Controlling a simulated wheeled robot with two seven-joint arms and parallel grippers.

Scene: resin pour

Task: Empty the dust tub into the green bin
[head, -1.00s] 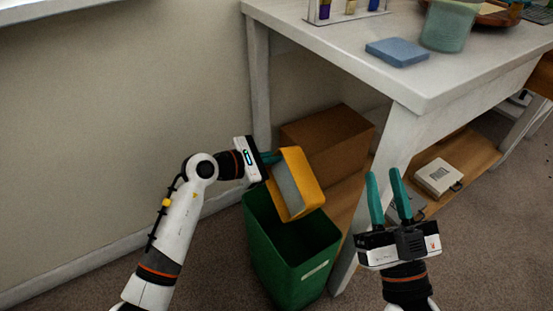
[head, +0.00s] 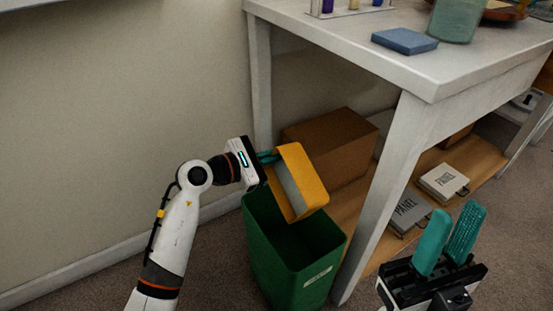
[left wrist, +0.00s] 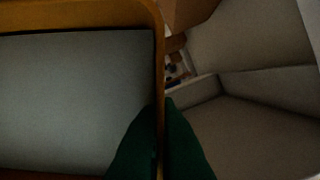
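The dust tub (head: 303,183) is a yellow box with a grey inside. It hangs steeply tilted above the mouth of the green bin (head: 290,262), its open side facing down and left. My left gripper (head: 268,157) is shut on the tub's wall. In the left wrist view the green fingers (left wrist: 161,110) pinch the rim of the tub (left wrist: 80,15), and its grey inside shows flat; I cannot tell whether dust is left in it. The bin stands upright on the floor and its visible inside is dark. My right gripper (head: 455,212) is open and empty, right of the bin.
A white table (head: 350,55) stands behind, its front leg (head: 385,195) just right of the bin. A blue block (head: 404,41) and a greenish container (head: 457,18) are on top. A brown box (head: 330,145) and panel boxes (head: 444,182) sit on the low shelf.

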